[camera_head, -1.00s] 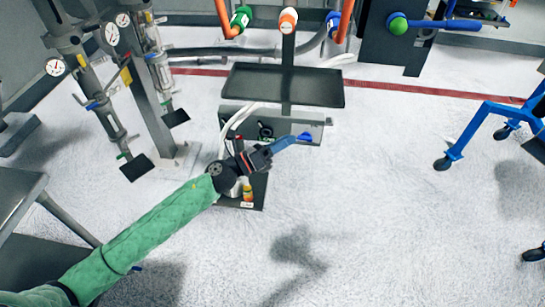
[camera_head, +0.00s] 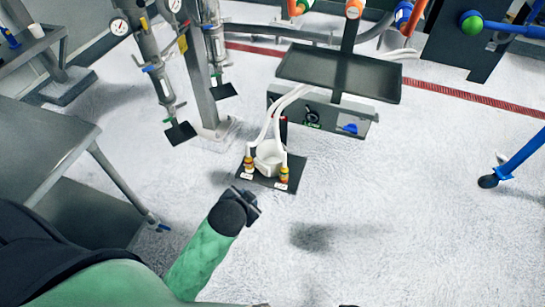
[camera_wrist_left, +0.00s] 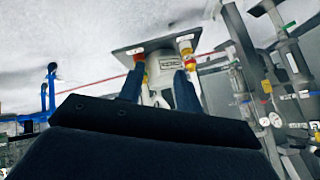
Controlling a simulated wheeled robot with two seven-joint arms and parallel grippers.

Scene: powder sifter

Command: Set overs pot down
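My left gripper (camera_head: 249,197) is just in front of the plate, apart from the pot and empty. In the left wrist view, the two dark blue fingers (camera_wrist_left: 159,88) are spread apart. The pot (camera_wrist_left: 166,68) with its label shows beyond the gap between them, partly hidden by the gripper body. My right gripper is in neither view.
A grey box (camera_head: 330,114) and a dark tray on a post (camera_head: 340,72) stand behind the plate. A grey table (camera_head: 40,140) is at left, gauged pipes (camera_head: 150,65) at back left. A blue frame leg (camera_head: 520,160) is at right. Floor is clear front right.

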